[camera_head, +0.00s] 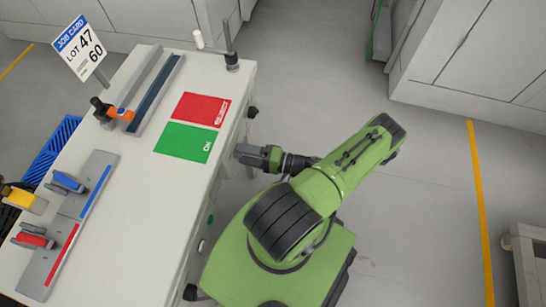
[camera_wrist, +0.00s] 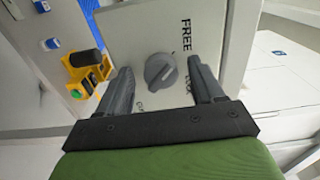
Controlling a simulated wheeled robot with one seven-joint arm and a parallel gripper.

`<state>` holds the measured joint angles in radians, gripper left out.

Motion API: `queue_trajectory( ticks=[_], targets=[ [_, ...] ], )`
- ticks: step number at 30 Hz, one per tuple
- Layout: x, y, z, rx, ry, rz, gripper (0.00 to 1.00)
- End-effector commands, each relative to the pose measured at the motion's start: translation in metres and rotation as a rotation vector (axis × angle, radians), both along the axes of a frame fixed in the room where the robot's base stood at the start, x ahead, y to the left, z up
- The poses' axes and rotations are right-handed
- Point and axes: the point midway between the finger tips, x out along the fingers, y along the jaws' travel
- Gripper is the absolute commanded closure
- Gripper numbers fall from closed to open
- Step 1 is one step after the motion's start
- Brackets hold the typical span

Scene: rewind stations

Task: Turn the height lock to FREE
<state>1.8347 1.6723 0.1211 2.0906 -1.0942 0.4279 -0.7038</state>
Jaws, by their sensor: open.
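The height lock is a round grey knob (camera_wrist: 161,71) with a raised ridge, on a pale panel (camera_wrist: 125,30) in the wrist view. FREE is printed beyond it. Another word, partly hidden by my right finger, looks like LOCK, and a third label near the left finger is not readable. The ridge seems slanted; I cannot tell which label it points to. My gripper (camera_wrist: 160,66) is open, with one finger on each side of the knob, seemingly apart from it. In the head view my gripper (camera_head: 245,152) is at the bench's right side; the knob is hidden there.
The white bench (camera_head: 130,220) holds a red REJECT mat (camera_head: 200,108), a green OK mat (camera_head: 184,142), rails with clamps and a job card (camera_head: 80,48). A yellow fixture (camera_wrist: 85,70) sits left of the knob.

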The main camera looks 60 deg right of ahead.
Motion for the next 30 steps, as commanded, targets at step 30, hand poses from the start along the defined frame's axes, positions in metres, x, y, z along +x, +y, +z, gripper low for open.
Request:
queue_trajectory(
  ticks=[30],
  targets=[
    [-0.148, -0.053, 0.000, -0.001, 0.002, 0.000, 0.33]
  ],
)
